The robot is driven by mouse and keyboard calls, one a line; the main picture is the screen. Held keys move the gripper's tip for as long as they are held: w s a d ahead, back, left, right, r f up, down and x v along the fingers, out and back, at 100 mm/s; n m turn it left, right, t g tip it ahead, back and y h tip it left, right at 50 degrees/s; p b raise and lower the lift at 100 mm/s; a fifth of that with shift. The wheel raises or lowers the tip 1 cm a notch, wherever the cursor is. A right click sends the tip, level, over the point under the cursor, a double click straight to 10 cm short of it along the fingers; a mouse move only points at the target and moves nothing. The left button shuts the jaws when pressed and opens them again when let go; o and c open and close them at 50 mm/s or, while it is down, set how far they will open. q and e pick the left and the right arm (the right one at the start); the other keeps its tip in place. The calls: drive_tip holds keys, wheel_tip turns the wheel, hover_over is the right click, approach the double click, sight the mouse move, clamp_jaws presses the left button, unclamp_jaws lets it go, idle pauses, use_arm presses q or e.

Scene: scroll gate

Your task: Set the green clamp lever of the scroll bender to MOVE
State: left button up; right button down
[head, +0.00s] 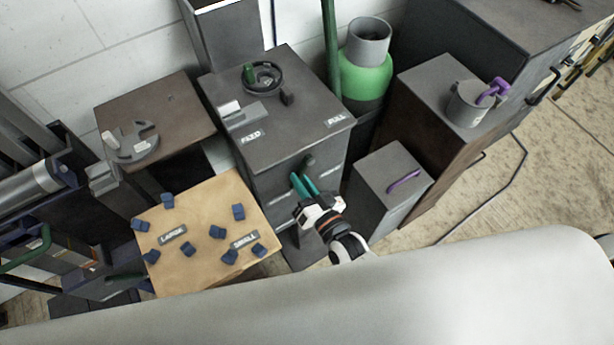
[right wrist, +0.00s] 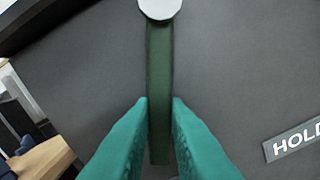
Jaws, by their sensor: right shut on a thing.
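The scroll bender (head: 290,130) is a dark grey cabinet in the middle of the head view, with a round former on top. In the right wrist view its green clamp lever (right wrist: 159,75) hangs from a pale round pivot (right wrist: 160,8) on the dark front face, pointing down the picture. My right gripper (head: 306,186) has teal fingers and is at this front face. In the right wrist view its fingers (right wrist: 159,115) are shut on the lever's free end, one on each side. A HOLD label (right wrist: 293,140) is to the right of the lever. My left gripper is out of view.
A wooden table (head: 205,265) with several blue blocks stands to the left. A grey box with a purple handle (head: 404,181) stands close on the right. A green and grey tank (head: 365,75) is behind. FEED and PULL labels mark the bender's top.

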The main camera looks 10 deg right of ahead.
drive_tip(key=shift+s+a+r+m, duration=0.25)
drive_tip(key=shift+a+m, duration=0.2)
drive_tip(key=shift+m, duration=0.45)
drive_tip(key=c, duration=1.4)
unclamp_jaws()
drive_tip(key=v, duration=1.2)
drive_tip(key=shift+b, duration=0.3)
